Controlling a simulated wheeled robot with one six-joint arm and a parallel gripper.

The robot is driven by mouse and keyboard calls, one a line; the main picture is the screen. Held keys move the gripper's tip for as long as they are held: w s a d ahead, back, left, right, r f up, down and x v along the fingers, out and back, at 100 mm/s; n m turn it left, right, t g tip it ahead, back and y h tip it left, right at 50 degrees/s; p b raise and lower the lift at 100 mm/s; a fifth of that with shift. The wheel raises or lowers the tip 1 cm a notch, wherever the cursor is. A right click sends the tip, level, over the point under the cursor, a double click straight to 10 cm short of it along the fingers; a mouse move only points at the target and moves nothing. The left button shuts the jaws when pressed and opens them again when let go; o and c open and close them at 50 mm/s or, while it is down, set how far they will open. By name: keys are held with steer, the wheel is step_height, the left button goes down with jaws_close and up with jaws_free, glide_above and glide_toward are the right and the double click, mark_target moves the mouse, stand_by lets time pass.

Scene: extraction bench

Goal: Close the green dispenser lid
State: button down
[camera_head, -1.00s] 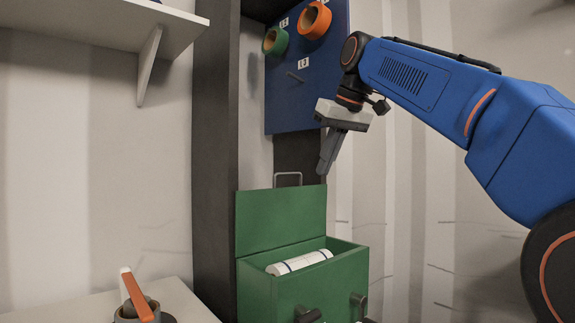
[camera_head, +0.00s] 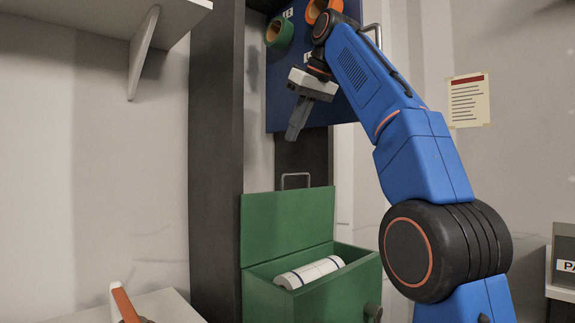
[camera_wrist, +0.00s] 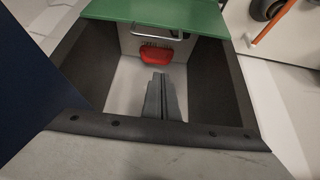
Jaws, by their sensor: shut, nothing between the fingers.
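The green dispenser lid (camera_head: 288,222) stands open, upright at the back of the green dispenser box (camera_head: 330,299). A grey wire handle (camera_head: 295,176) sticks up from its top edge. A white roll with blue stripes (camera_head: 309,272) lies inside the box. My gripper (camera_head: 291,138) is shut and empty, pointing down above the lid's top edge, apart from it. In the wrist view my closed fingers (camera_wrist: 161,76) point towards the handle (camera_wrist: 158,34) and the lid's green edge (camera_wrist: 165,12), with a gap visible.
A blue panel (camera_head: 285,92) with a green ring (camera_head: 280,32) and an orange ring (camera_head: 318,10) is behind my gripper. A dark post (camera_head: 217,150) stands left. A red object (camera_wrist: 157,56) shows below the handle in the wrist view. An orange-handled item (camera_head: 125,305) sits lower left.

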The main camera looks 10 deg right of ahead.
steer(key=shift+w+a+f, duration=0.1)
steer(key=shift+w+f, duration=0.05)
steer(key=shift+f, duration=1.35)
steer(key=shift+w+a+f, duration=0.15)
steer(key=shift+w+f, duration=0.05)
steer(key=shift+f, duration=1.25)
steer(key=shift+w+a+f, duration=0.1)
steer(key=shift+w+f, duration=0.05)
steer(key=shift+f, duration=1.35)
